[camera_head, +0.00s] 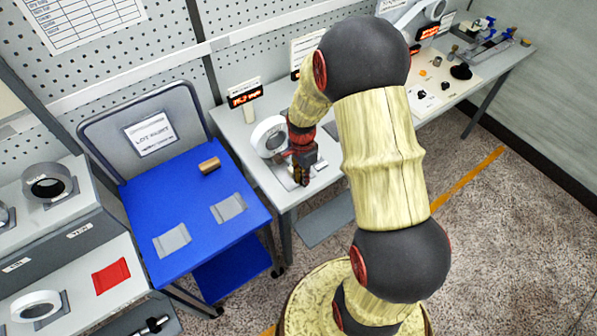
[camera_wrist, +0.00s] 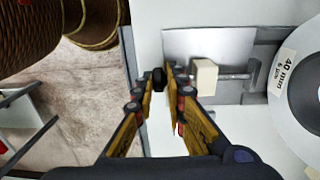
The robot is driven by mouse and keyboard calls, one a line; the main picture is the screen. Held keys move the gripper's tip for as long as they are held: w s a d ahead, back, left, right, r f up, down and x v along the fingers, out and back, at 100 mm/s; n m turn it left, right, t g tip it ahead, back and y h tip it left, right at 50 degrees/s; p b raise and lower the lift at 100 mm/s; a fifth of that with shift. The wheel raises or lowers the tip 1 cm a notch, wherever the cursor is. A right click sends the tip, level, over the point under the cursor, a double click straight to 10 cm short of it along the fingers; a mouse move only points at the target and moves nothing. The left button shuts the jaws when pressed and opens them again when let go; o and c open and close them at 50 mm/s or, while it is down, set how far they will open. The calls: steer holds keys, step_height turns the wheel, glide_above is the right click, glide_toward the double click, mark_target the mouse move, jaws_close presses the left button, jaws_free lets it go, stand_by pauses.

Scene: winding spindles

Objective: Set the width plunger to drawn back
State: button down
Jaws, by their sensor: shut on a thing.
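My gripper (camera_wrist: 163,80) is shut on a small black knob (camera_wrist: 159,77), which shows between its fingertips in the wrist view. I take this knob to be the end of the width plunger; the fingers hide its link to the rest. Just right of the fingers is a cream block (camera_wrist: 204,78), with a grey metal rod (camera_wrist: 238,78) running right from it to a crosspiece. These lie over a metal plate (camera_wrist: 205,42). In the head view my gripper (camera_head: 302,178) is low at the white bench's front edge, and the plunger cannot be made out.
A white roll (camera_wrist: 298,85) marked 40 mm stands right of the rod; it also shows in the head view (camera_head: 262,138). A blue cart (camera_head: 190,190) holds a brown cylinder (camera_head: 210,165) and two grey pads. Grey shelves (camera_head: 75,240) with rolls stand at left.

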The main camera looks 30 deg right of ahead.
steer(key=c, duration=1.8)
jaws_free()
steer(key=shift+s, duration=0.2)
step_height(320, 180, up, 12)
steer(key=shift+w, duration=0.3)
